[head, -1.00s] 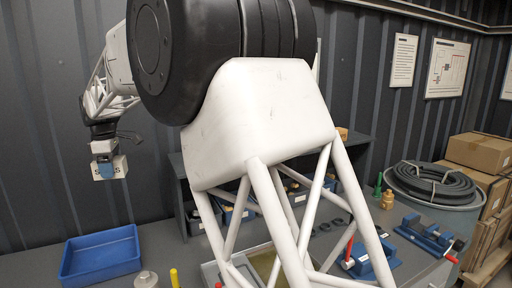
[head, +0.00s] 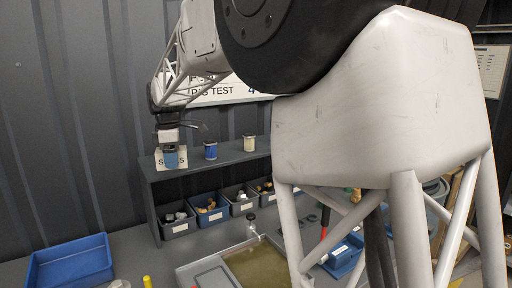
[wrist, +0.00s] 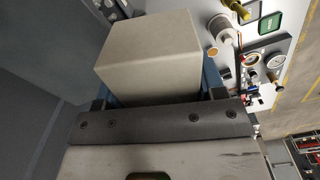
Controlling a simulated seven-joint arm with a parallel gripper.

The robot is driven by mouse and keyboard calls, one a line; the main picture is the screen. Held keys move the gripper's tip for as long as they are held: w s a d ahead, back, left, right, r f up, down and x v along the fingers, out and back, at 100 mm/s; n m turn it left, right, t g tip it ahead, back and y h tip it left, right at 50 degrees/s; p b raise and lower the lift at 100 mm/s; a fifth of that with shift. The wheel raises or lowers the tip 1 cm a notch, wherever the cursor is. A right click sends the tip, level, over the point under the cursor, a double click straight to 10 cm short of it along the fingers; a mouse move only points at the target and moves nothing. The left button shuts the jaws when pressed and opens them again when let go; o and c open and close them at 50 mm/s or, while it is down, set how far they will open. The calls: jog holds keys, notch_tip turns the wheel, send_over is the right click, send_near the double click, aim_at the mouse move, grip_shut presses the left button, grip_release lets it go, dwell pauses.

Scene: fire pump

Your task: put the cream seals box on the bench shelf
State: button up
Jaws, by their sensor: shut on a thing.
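The cream seals box (head: 160,160) is held upright in my gripper (head: 172,165), its dark lettering partly covered by a blue finger. In the head view it is at the left end of the bench shelf (head: 232,156), near the height of the shelf top. I cannot tell whether it touches the shelf or hangs just above it. In the wrist view the plain box (wrist: 150,62) sits between the blue fingers of my gripper (wrist: 160,92), which are shut on its sides.
A blue spool (head: 210,151) and a small item (head: 249,143) stand on the shelf right of the box. Several small bins (head: 178,224) sit below it. A blue tray (head: 70,262) lies at the lower left. My arm hides the shelf's right part.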

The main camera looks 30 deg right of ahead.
aim_at(183, 149)
jog(key=shift+s+d+r, duration=0.1)
jog(key=shift+s+d, duration=0.4)
jog(key=shift+d, duration=0.3)
jog(key=shift+s+d, duration=0.45)
jog(key=shift+d, duration=0.3)
jog(key=shift+w, duration=0.1)
jog(key=shift+w+d+f, duration=0.25)
jog(key=shift+w, duration=2.4)
jog(key=shift+w+d+f, duration=0.2)
jog(key=shift+w+f, duration=0.05)
jog(key=shift+w, duration=2.35)
jog(key=shift+w+d+f, duration=0.25)
jog(key=shift+w, duration=2.4)
jog(key=shift+f, duration=0.1)
jog(key=shift+f, duration=1.7)
jog(key=shift+f, duration=0.1)
jog(key=o, duration=0.9)
jog(key=shift+o, duration=0.2)
